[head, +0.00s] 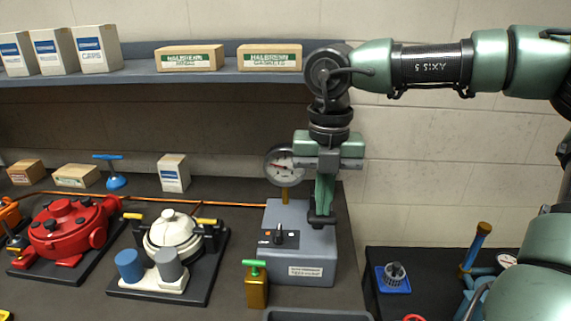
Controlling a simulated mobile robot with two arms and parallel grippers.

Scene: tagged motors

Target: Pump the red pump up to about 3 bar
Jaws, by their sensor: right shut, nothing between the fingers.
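A red pump-like housing (68,230) with dark knobs sits on a black base plate at the left of the bench. A round dial gauge (284,164) with a white face stands on a short brass stem on a grey box (290,268); its reading is too small to tell. My right gripper (322,216) points down, shut and empty, at the right part of the grey box, well to the right of the red housing. A dark bar shows at its fingertips; I cannot tell whether they touch the box. My left gripper is not in view.
A white-domed unit (172,232) stands beside the red housing. A brass canister (257,291) with a green T-handle stands before the grey box. A blue plunger-like tool (115,180) stands behind. Cartons line the shelf (205,75). Blue items stand on a lower dark surface at right.

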